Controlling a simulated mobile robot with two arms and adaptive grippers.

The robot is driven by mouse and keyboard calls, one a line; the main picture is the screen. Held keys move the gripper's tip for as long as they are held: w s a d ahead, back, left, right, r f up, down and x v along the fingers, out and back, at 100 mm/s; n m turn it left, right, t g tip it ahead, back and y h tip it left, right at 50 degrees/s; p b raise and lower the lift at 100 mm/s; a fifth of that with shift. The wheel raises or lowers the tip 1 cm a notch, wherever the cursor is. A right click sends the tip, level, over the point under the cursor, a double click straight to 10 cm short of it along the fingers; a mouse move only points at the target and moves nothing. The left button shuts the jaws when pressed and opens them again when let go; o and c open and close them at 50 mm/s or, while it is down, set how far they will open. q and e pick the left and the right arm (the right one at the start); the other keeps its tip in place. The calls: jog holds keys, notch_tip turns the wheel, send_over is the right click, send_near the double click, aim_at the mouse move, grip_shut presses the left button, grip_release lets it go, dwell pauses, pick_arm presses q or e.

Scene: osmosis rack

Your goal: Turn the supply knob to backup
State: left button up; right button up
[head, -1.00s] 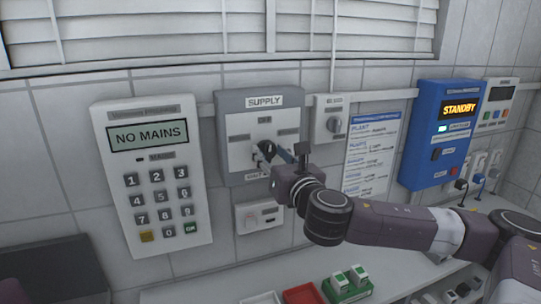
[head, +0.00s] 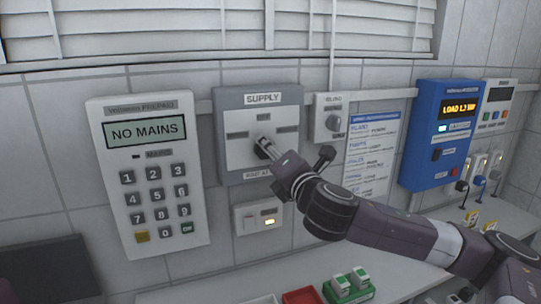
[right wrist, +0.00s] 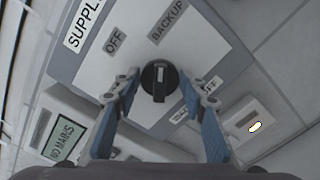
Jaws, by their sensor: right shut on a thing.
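The supply knob (right wrist: 159,80) is black, on the grey SUPPLY panel (head: 232,100) on the wall. In the right wrist view its white line points up toward the BACKUP label (right wrist: 167,21). The OFF label (right wrist: 114,40) is to its left there. My right gripper (head: 264,147) is at the knob and hides most of it in the head view. Its blue fingers lie on either side of the knob in the right wrist view (right wrist: 168,82), shut on it. My left gripper is not in view.
A keypad meter (head: 150,175) reading NO MAINS hangs left of the panel. A blue inverter unit (head: 440,135) with a lit LOAD display hangs right, past a poster (head: 372,150). A red tray (head: 300,297) stands on the counter.

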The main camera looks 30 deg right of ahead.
jog(key=shift+m, duration=0.6)
jog(key=o, duration=1.2)
jog(key=shift+c, duration=0.2)
notch_tip(320, 180, up, 9)
jog(key=shift+s+a+f, duration=0.1)
jog(key=shift+a+r, duration=0.1)
jog(key=shift+r, duration=0.25)
jog(key=shift+d+r, duration=0.2)
jog(key=shift+d, duration=0.15)
jog(key=shift+a, duration=0.15)
